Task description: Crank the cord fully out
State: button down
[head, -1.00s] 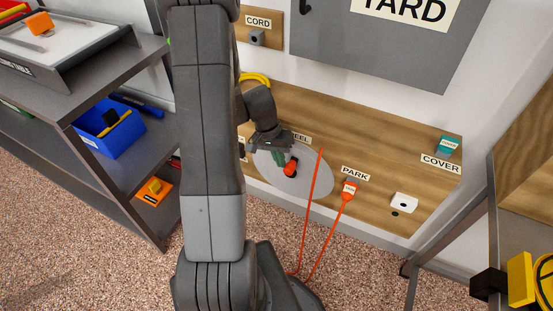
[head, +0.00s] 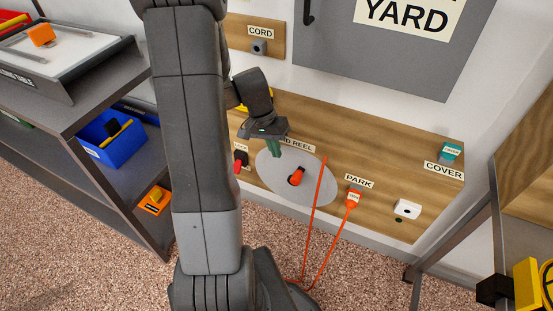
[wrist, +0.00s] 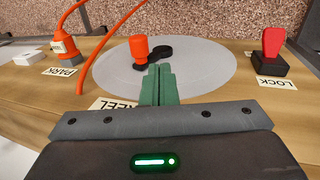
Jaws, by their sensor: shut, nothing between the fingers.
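The cord reel is a pale grey disc (head: 318,188) on the wooden wall board, under a label ending in "REEL". Its crank has an orange-red knob (head: 296,177) on a black arm; in the wrist view the knob (wrist: 138,47) stands left of the arm (wrist: 160,51). My gripper (head: 275,149) has green fingers, closed together and empty. In the wrist view the fingertips (wrist: 158,68) are in front of the disc, just below the crank in the picture; I cannot tell whether they touch it. The orange cord (head: 317,205) runs down from the board to the floor.
An orange plug (head: 353,197) sits at the PARK label. A red LOCK lever (wrist: 272,42) stands on a black base beside the disc. A teal cover (head: 450,151) and a white box (head: 407,208) are at the right. A grey shelf (head: 90,85) stands left.

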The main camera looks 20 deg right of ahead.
notch_tip(320, 180, up, 4)
jog(key=t+y+b, duration=0.1)
jog(key=t+y, duration=0.1)
jog(key=y, duration=0.2)
send_near(294, 181)
jog(key=s+d+r, duration=0.1)
jog(key=s, duration=0.1)
jog(key=s+d+f+t+y+b, duration=0.1)
jog(key=s+d+t, duration=0.3)
jog(key=s+d, duration=0.25)
jog(key=w+a+f+b, duration=0.1)
jog(key=w+a+f, duration=0.4)
jog(key=f, duration=0.3)
jog(key=shift+w+a+f+m, duration=0.2)
jog(key=shift+w+f+m, duration=0.05)
jog(key=shift+w+m, duration=0.2)
